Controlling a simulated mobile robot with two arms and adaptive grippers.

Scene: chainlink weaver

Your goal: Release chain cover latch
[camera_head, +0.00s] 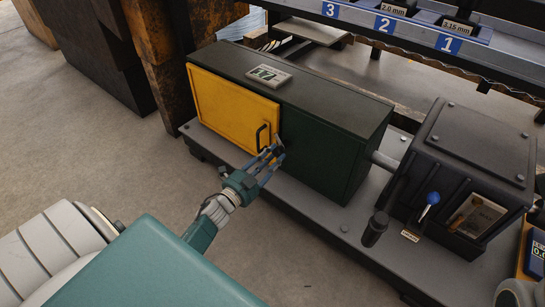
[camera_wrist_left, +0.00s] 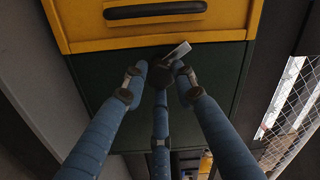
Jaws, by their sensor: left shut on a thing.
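The chain cover is a long dark green box (camera_head: 325,150) with a yellow door (camera_head: 222,105) on its front left part. The door has a black bar handle (camera_head: 262,138) near its right edge, also at the top of the left wrist view (camera_wrist_left: 155,11). My left gripper (camera_head: 274,153) is at the door's right edge, just beside the handle. In the left wrist view its blue fingers (camera_wrist_left: 162,76) close around a dark latch knob with a small grey lever (camera_wrist_left: 177,52), at the seam between yellow and green. The fingers partly hide the latch. The door looks closed. My right gripper is not in view.
The box stands on a grey base plate (camera_head: 300,205). To its right is a dark machine housing (camera_head: 465,150) with a blue-knobbed lever (camera_head: 432,199). A rack with numbered slots (camera_head: 400,28) runs behind. The floor at the left is clear.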

